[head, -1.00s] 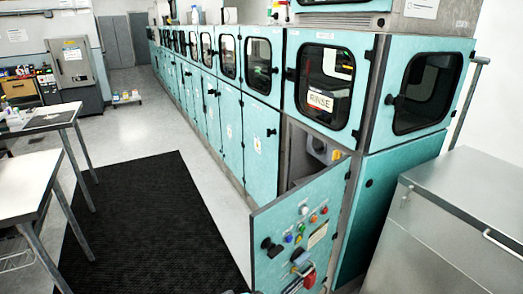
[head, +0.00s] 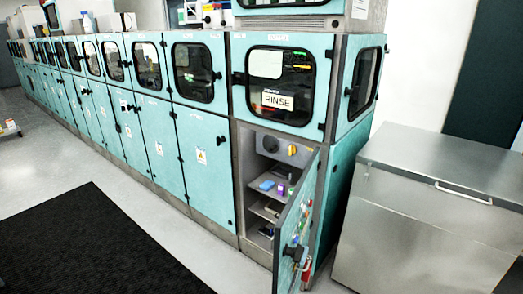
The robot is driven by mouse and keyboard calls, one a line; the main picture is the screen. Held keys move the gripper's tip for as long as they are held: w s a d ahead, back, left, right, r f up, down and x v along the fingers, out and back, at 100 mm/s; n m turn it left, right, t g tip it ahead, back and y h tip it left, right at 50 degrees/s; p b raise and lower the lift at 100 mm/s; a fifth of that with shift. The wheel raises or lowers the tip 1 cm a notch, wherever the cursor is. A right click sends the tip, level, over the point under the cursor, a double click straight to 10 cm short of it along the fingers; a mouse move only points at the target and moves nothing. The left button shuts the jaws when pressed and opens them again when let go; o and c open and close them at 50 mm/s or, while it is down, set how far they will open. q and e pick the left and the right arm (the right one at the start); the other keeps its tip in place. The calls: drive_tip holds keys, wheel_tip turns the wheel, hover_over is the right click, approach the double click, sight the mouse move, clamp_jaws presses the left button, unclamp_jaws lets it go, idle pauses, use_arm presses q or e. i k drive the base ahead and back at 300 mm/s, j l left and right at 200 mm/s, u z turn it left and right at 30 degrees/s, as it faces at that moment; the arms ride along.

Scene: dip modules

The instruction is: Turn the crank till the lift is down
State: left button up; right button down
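The open teal door (head: 297,222) of the cabinet under the "RINSE" window stands nearly edge-on. Its panel carries small coloured controls, a black handle-like part (head: 292,251) and a red part (head: 306,269). Inside the open cabinet (head: 243,180) are a round dark part (head: 270,144), a yellow knob (head: 292,150) and shelves (head: 266,210) with small blue and purple things. I cannot tell which part is the crank or the lift. Neither of my grippers is in view.
A row of teal cabinets (head: 202,150) runs away to the far left. A steel chest (head: 420,220) with a handle stands at the right, close to the open door. A black mat (head: 100,245) lies on the grey floor at the left. The floor in front of the cabinets is clear.

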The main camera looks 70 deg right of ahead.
sight(270, 143)
drive_tip(key=i+z, duration=0.25)
drive_tip(key=z, duration=0.15)
drive_tip(key=i+z, duration=0.3)
drive_tip(key=z, duration=0.15)
drive_tip(key=i+j+z, duration=0.1)
drive_tip(key=i+z, duration=0.15)
drive_tip(key=z, duration=0.15)
drive_tip(key=i+l+z, duration=0.1)
drive_tip(key=i+z, duration=0.2)
drive_tip(key=z, duration=0.2)
drive_tip(key=i+z, duration=0.3)
drive_tip(key=z, duration=0.2)
drive_tip(key=i+j+z, duration=0.1)
drive_tip(key=i+z, duration=0.2)
drive_tip(key=z, duration=0.2)
drive_tip(key=i+j+z, duration=0.25)
drive_tip(key=z, duration=0.25)
drive_tip(key=i+j+z, duration=0.2)
drive_tip(key=j+z, duration=0.15)
drive_tip(key=z, duration=0.15)
drive_tip(key=i+j+z, duration=0.25)
drive_tip(key=j, duration=0.15)
drive_tip(key=i+j+z, duration=0.25)
drive_tip(key=j, duration=0.15)
drive_tip(key=k+l, duration=0.05)
drive_tip(key=k, duration=0.05)
